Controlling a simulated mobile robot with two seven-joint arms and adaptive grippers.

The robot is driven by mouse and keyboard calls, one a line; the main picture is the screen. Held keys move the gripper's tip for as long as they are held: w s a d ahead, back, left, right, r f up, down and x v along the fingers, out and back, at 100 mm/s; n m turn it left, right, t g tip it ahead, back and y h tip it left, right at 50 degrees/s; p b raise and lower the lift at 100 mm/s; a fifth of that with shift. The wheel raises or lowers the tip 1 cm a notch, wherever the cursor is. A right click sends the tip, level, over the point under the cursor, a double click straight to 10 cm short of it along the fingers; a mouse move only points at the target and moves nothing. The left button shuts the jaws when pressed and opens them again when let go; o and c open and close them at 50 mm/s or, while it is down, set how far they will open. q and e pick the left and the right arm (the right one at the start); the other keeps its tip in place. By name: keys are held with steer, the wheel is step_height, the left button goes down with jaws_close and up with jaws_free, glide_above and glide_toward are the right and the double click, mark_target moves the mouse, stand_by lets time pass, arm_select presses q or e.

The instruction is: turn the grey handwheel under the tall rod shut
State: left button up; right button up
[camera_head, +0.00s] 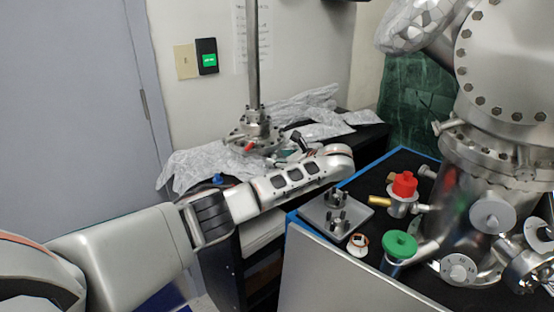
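The tall metal rod (253,50) rises at the upper middle from a bolted steel flange (245,136) with a small red part on it. I cannot clearly make out a grey handwheel directly under the rod; my arm covers part of that area. My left arm comes in from the left and bends back at its wrist. My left gripper (290,150) is small and dark, just right of the flange and partly hidden behind my arm. I cannot tell whether its fingers are open or touch anything. My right gripper is not in view.
Crumpled foil (205,160) lies around the flange. At right, a black bench top (385,180) holds a red knob (404,184), a green handwheel (399,246), a bolted plate (325,220) and a large steel chamber (505,110) with grey round knobs (492,213). A door stands left.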

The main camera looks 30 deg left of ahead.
mark_target(274, 156)
arm_select(q)
steer(key=shift+b+x, duration=0.3)
steer(key=shift+x, duration=0.85)
steer(key=shift+w+a+f, duration=0.1)
steer(key=shift+w+a, duration=0.05)
steer(key=shift+a, duration=0.2)
steer(key=c, duration=1.1)
steer(key=shift+d+m+g, duration=0.15)
steer(key=shift+m+g, duration=0.55)
steer(key=shift+m, duration=0.2)
steer(key=shift+f, duration=0.1)
steer(key=o, duration=1.1)
